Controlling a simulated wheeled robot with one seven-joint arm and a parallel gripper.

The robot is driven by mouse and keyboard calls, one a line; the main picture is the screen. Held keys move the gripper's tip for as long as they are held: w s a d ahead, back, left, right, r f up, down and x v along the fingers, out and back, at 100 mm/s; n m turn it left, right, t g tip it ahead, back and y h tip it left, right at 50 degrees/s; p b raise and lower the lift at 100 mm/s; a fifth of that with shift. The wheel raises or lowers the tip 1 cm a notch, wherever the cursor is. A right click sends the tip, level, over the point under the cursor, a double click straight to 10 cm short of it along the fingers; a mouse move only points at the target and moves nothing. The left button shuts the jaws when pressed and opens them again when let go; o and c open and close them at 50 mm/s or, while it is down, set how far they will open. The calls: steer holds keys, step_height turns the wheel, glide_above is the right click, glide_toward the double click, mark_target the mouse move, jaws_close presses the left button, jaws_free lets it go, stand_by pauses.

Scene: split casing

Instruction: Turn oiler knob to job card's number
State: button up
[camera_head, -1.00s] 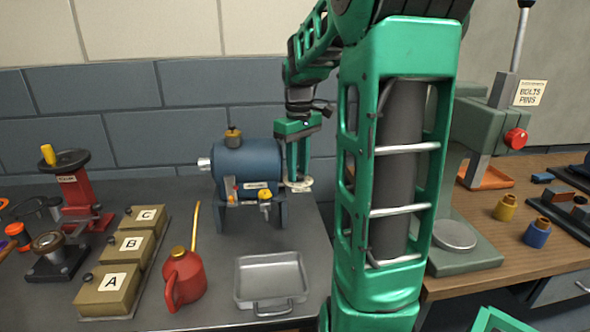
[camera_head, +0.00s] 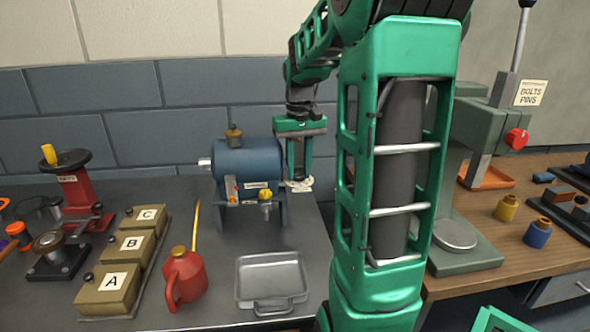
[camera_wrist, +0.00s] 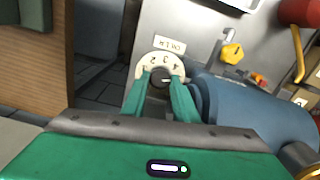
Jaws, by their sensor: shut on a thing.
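My gripper (camera_wrist: 161,80) is shut on the dark oiler knob (camera_wrist: 158,76) in the wrist view. The knob sits at the centre of a cream dial plate (camera_wrist: 161,58) with dark marks around its rim. The marks are too small to read surely, and the near part of the dial is hidden by my fingers. A small white label (camera_wrist: 170,45) lies just beyond the dial. In the head view my gripper (camera_head: 298,180) points down at the right end of the blue casing (camera_head: 248,160), over the pale dial (camera_head: 300,185). No job card number is legible.
A yellow tap (camera_wrist: 232,53) sticks out beside the casing. A metal tray (camera_head: 271,280), a red oil can (camera_head: 184,278) and lettered boxes (camera_head: 108,285) stand in front and left. A green press (camera_head: 465,250) stands right of my arm.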

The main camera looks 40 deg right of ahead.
mark_target(298, 173)
steer(key=shift+m, duration=0.5)
steer(key=o, duration=0.8)
steer(key=shift+r, duration=0.15)
step_height(298, 173, up, 10)
steer(key=shift+w+a+r, duration=0.1)
steer(key=shift+r, duration=0.15)
stand_by(0.4)
